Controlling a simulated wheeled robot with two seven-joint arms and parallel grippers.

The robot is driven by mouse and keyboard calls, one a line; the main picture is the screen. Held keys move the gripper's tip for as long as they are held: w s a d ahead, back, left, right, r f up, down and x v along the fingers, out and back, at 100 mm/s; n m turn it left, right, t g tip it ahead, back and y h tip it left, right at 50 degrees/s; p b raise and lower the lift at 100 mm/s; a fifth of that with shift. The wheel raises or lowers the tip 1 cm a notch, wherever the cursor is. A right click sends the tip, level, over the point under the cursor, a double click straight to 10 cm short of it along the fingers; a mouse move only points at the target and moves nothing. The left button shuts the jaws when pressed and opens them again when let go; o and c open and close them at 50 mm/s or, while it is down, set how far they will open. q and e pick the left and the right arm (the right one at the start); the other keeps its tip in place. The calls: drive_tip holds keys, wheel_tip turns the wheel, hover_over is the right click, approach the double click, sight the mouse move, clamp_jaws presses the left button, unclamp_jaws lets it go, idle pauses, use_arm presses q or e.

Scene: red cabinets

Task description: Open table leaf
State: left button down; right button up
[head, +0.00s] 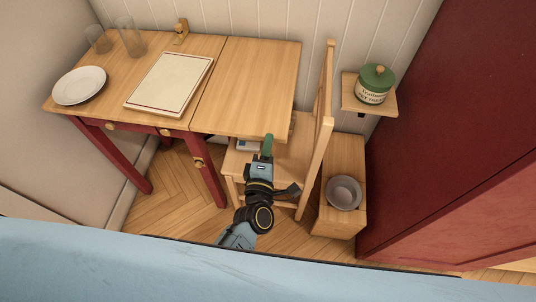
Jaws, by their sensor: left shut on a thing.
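The wooden table (160,60) with red legs stands against the back wall. Its table leaf (248,85) extends from the table's right side and looks about level with the top, with a thin seam between them. My left gripper (267,145) is at the leaf's front edge, near its right corner. Its green fingertip shows against the edge, and it is shut on the leaf. The other finger and the leaf's underside are hidden. My right gripper is not in view.
A wooden chair (323,120) stands close to the leaf's right side, its seat partly below the leaf. A cutting board (169,83), a plate (80,85) and glasses (130,36) are on the table. A bowl (343,192) sits on a low wooden unit at right.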

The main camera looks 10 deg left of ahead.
use_arm(q)
drive_tip(key=shift+w+r, duration=0.1)
drive_tip(key=shift+r, duration=0.25)
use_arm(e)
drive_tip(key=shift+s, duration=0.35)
use_arm(q)
drive_tip(key=c, duration=1.2)
unclamp_jaws()
drive_tip(key=shift+o, duration=0.2)
drive_tip(key=shift+s+f, duration=0.15)
drive_tip(key=shift+s, duration=0.45)
drive_tip(key=s+p, duration=0.1)
drive_tip(key=s, duration=0.5)
drive_tip(key=shift+s+a, duration=0.15)
drive_tip(key=shift+s, duration=0.05)
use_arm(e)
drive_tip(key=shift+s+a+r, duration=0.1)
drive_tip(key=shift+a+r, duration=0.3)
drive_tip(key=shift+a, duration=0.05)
use_arm(q)
drive_tip(key=shift+r, duration=0.2)
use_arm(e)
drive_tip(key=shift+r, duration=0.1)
